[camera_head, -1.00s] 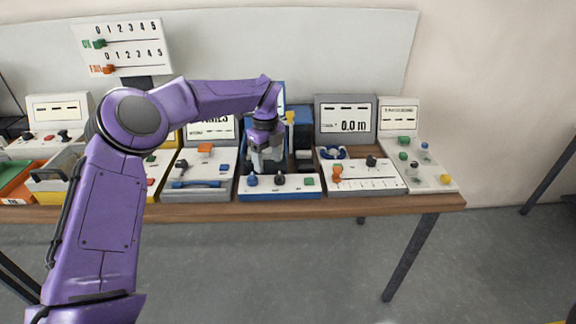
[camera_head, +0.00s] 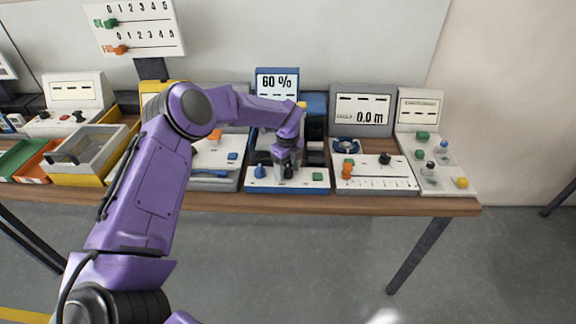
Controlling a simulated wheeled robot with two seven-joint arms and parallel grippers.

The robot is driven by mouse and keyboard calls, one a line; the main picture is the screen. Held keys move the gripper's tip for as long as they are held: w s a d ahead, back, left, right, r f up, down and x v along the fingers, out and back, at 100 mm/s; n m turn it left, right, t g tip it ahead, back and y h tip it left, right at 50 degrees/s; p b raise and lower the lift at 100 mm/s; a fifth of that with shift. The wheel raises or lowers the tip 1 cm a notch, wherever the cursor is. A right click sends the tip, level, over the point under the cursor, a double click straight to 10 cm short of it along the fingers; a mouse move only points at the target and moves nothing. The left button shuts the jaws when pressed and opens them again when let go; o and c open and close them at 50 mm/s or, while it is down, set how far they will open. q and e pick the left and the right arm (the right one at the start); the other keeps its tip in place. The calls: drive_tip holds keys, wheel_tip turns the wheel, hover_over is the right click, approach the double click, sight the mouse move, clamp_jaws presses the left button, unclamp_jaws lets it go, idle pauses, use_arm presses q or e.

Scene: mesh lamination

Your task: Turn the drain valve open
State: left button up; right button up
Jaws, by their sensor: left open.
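No label in view names the drain valve, so I cannot tell for certain which control it is. The blue console (camera_head: 300,187) with a "60 %" display (camera_head: 277,83) carries a blue knob (camera_head: 260,172), a dark knob (camera_head: 289,173) and a green button (camera_head: 317,177) in a row. My left gripper (camera_head: 288,171) points down at the dark knob from above and behind, with its jaws open. Its fingers partly cover the knob, and I cannot tell whether they touch it. My right gripper is out of view.
A white console (camera_head: 430,178) stands at the far right. Trays (camera_head: 88,152) stand at the left. The floor in front is clear.

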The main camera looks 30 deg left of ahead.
use_arm(q)
drive_tip(key=shift+s, duration=0.1)
drive_tip(key=c, duration=1)
drive_tip(key=shift+c, duration=0.2)
